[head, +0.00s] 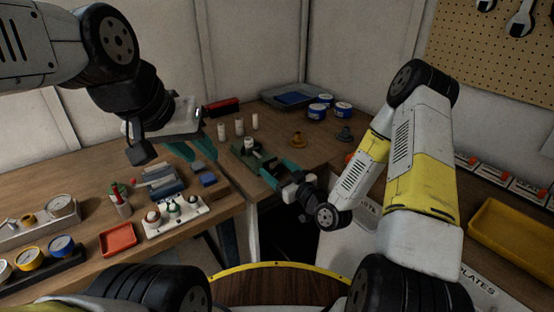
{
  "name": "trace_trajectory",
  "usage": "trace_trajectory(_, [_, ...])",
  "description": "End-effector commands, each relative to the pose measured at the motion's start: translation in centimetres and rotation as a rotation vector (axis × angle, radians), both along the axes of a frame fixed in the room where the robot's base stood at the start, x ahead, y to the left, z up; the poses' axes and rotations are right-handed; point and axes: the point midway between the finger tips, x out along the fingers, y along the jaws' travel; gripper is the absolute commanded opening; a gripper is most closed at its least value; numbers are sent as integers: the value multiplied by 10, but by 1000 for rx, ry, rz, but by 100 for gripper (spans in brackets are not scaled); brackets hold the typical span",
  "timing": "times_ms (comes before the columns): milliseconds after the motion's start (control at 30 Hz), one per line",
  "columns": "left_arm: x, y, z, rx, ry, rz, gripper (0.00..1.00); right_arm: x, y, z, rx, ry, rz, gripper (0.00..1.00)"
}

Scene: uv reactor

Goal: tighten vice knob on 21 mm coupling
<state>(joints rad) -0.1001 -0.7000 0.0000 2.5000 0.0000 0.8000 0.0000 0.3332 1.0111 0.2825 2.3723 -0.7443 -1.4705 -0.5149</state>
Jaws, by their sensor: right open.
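A small green vice (246,153) stands on the wooden bench in the middle of the head view. A short pale cylinder, apparently the coupling (249,143), is upright at the vice. My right gripper (277,169) reaches in from the right, with its teal fingers apart at the vice's near right end. The vice knob is too small and dark to make out there, and I cannot tell whether the fingers touch it. My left gripper (192,150) hangs left of the vice, with its teal fingers apart and nothing visible between them.
Several pale cylinders (239,127) stand behind the vice. Blue-and-white tins (343,109), a blue-grey tray (290,98) and an orange-brown piece (298,139) are farther back. A yellow tray (515,232) is at right.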

Motion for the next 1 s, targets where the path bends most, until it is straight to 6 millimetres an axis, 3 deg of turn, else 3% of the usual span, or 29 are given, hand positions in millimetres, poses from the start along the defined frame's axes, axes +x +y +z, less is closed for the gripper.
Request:
trace_trajectory(233, [0, 0, 0, 0, 0, 0, 32, 1, 0, 0, 0, 0, 0, 67])
trace_trajectory(533, [0, 0, 0, 0, 0, 0, 32, 1, 0, 0, 0, 0, 0, 8])
trace_trajectory(1000, [0, 0, 0, 0, 0, 0, 32, 1, -1, 0, 108, 79, -2, 6])
